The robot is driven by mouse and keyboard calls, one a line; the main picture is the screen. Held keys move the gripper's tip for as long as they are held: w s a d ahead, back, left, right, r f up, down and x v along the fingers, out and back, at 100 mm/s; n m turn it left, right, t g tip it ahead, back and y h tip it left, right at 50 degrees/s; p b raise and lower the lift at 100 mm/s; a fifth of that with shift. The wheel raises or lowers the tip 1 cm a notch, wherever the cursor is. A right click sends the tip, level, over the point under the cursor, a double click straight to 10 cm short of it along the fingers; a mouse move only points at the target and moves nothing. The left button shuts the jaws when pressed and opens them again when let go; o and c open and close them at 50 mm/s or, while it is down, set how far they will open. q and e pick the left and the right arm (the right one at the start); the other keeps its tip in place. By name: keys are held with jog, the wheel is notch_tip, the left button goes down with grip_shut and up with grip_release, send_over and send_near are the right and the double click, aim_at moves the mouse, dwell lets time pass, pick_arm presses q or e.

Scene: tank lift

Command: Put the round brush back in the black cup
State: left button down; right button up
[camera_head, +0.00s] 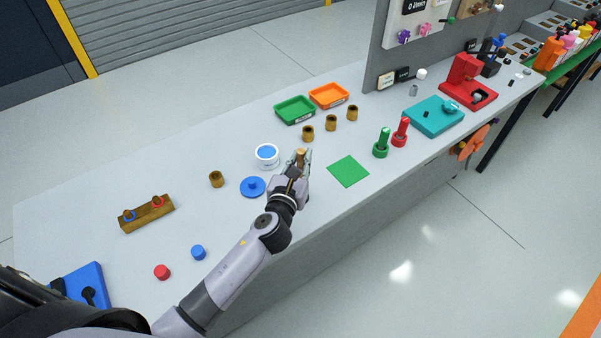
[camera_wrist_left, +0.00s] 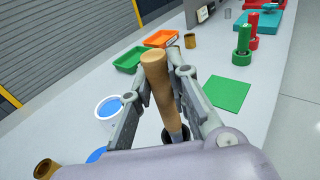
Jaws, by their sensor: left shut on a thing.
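The round brush shows as a wooden handle (camera_wrist_left: 158,78) with a grey collar at its lower end. It stands roughly upright, and its top also shows in the head view (camera_head: 301,154). My left gripper (camera_head: 303,160) is shut on the handle, with one finger on each side in the left wrist view (camera_wrist_left: 157,92). The bristles are hidden. A dark rim (camera_wrist_left: 186,134) shows by the brush's lower end; it may be the black cup, but I cannot tell whether the brush is inside it. My right gripper is not in view.
A white tub (camera_head: 267,155) and a blue lid (camera_head: 253,187) lie left of the gripper. A green square (camera_head: 348,171) lies to its right. Several brown cups (camera_head: 308,134) and the green (camera_head: 295,110) and orange (camera_head: 329,95) trays stand behind. The table front is clear nearby.

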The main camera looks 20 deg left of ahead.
pick_arm(q)
jog(key=shift+f+b, duration=0.8)
jog(key=shift+f, duration=1.3)
jog(key=shift+f, duration=0.15)
jog(key=c, duration=1.5)
grip_release()
jog(key=shift+r, duration=0.25)
jog(key=shift+s+d+r+b, duration=0.1)
jog(key=shift+s+r+b, duration=0.2)
jog(key=shift+s, duration=1.7)
jog(key=shift+s+d+r+b, duration=0.1)
jog(key=shift+s+b, duration=0.25)
jog(key=shift+s, duration=1.7)
jog(key=shift+s+d+r+b, duration=0.15)
jog(key=shift+s+b, duration=0.2)
jog(key=shift+s, duration=1.65)
